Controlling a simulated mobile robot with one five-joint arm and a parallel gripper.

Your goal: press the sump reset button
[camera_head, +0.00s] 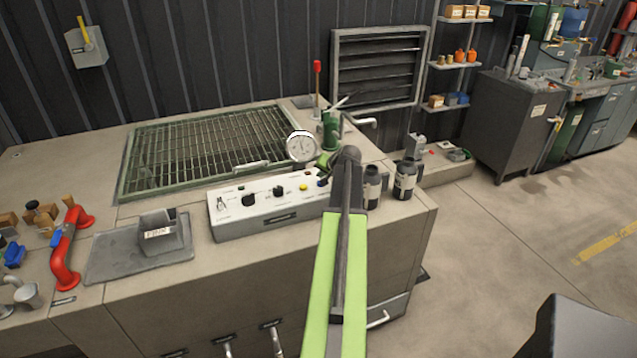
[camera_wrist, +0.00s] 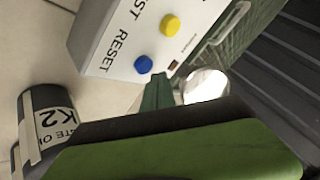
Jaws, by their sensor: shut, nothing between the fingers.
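The white control panel (camera_head: 262,222) stands on the bench with a row of knobs and buttons. Its blue button (camera_head: 322,182) is at the right end; in the wrist view this blue button (camera_wrist: 143,65) has the word RESET beside it. A yellow button (camera_wrist: 169,24), also in the head view (camera_head: 303,188), is next to it. My gripper (camera_wrist: 158,80) is shut and empty, its narrow dark green tip close beside the blue button. I cannot tell whether they touch. In the head view my gripper (camera_head: 324,162) is partly hidden by my arm.
A round gauge (camera_head: 301,146) stands just behind the panel. Two dark labelled canisters (camera_head: 405,180) stand right of my arm. A grey block (camera_head: 160,232) on a plate and a red pipe (camera_head: 66,250) are at left.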

